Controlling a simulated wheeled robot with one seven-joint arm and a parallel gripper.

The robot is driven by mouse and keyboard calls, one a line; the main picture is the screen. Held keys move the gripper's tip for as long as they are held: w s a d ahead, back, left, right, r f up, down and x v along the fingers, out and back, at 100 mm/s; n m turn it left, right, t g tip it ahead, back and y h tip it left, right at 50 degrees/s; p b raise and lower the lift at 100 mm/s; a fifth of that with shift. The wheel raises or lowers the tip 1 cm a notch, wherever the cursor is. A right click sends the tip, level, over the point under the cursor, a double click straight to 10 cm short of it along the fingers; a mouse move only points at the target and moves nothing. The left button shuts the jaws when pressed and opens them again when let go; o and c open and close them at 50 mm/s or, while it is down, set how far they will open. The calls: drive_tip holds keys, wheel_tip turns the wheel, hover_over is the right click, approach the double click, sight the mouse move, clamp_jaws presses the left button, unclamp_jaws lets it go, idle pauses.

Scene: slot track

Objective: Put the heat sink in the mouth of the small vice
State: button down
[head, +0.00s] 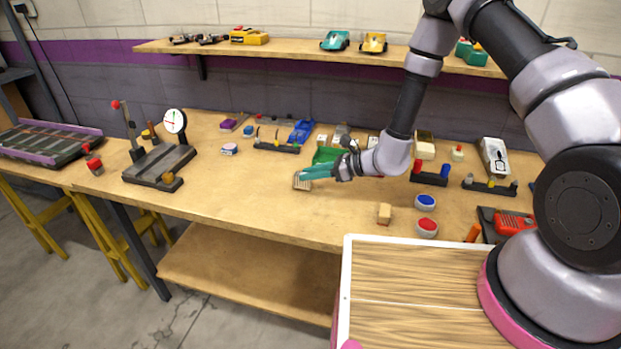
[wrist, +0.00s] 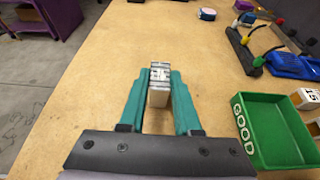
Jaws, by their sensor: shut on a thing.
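My gripper (head: 305,174) reaches out over the middle of the workbench, its two teal fingers closed on the heat sink (head: 301,183). The heat sink is a small pale block with dark ribs. In the wrist view the heat sink (wrist: 160,74) sits between the fingertips, ribbed end outward, with a plain tan face towards me. It is held low at the bench; I cannot tell whether it touches the top.
A green tray marked GOOD (wrist: 244,134) lies right of my gripper. A dial gauge stand (head: 158,166) is at left.

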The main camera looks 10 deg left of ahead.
drive_tip(key=shift+f, duration=0.75)
drive_tip(key=c, duration=0.6)
unclamp_jaws()
drive_tip(key=shift+f, duration=0.15)
